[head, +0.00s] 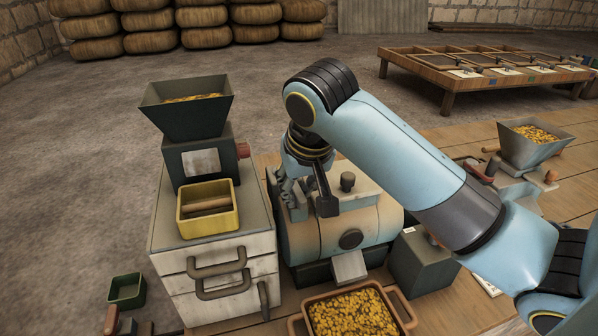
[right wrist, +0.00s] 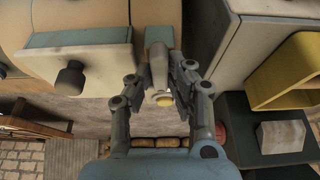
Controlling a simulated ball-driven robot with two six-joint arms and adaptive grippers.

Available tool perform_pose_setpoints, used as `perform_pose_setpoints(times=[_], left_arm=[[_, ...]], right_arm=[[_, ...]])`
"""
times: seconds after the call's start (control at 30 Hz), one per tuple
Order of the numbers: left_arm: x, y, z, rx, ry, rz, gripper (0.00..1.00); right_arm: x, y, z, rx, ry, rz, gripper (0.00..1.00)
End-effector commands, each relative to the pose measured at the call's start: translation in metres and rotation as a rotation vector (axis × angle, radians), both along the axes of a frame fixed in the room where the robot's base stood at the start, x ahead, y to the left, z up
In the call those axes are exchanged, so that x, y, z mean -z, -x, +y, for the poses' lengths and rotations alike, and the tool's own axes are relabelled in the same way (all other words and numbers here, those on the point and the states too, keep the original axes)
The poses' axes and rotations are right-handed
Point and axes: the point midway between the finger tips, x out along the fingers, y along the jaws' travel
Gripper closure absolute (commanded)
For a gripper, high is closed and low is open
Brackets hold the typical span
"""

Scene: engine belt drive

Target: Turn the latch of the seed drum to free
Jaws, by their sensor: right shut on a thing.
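The seed drum (head: 318,238) is a rounded cream and pale blue body in the middle of the head view. A dark knob (head: 347,182) stands on its top plate. My right gripper (head: 296,200) points down at the drum's left top side, and its own arm hides part of the drum. Which way the latch is turned I cannot tell. My left gripper is not in view.
A white cabinet (head: 215,276) stands close left of the drum, with a dark seed hopper (head: 187,118) and a yellow box (head: 210,224) on it. A tray of yellow seeds (head: 308,318) sits in front. A grey box (head: 423,265) stands to the right.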

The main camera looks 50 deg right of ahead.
Motion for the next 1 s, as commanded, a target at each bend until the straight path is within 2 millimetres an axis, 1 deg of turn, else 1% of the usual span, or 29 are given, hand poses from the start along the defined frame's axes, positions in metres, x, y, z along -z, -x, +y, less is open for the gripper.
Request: perform_pose_setpoints(times=[0.03,0.17,0.6,0.63,0.77,0.8,1.0], left_arm=[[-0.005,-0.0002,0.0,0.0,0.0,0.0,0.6],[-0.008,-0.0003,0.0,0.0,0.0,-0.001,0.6],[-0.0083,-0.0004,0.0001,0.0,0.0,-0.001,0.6],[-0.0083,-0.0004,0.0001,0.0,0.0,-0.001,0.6],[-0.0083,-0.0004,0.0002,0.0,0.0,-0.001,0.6],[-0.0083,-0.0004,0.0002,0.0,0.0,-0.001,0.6],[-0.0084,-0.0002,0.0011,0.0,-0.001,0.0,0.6]], right_arm=[[-0.0019,0.0002,0.0007,0.013,-0.001,0.0,1.0],[-0.0005,-0.0001,0.0003,0.033,-0.001,0.001,1.0],[0.0006,-0.0002,0.0,0.043,0.0,-0.001,1.0],[0.0005,-0.0003,-0.0001,0.042,0.0,-0.001,0.8],[0.0004,-0.0003,0.0,0.042,0.0,-0.001,0.63],[0.0004,-0.0003,0.0,0.042,0.0,-0.001,0.61],[0.0002,-0.0004,0.0,0.041,0.0,-0.001,0.61]])
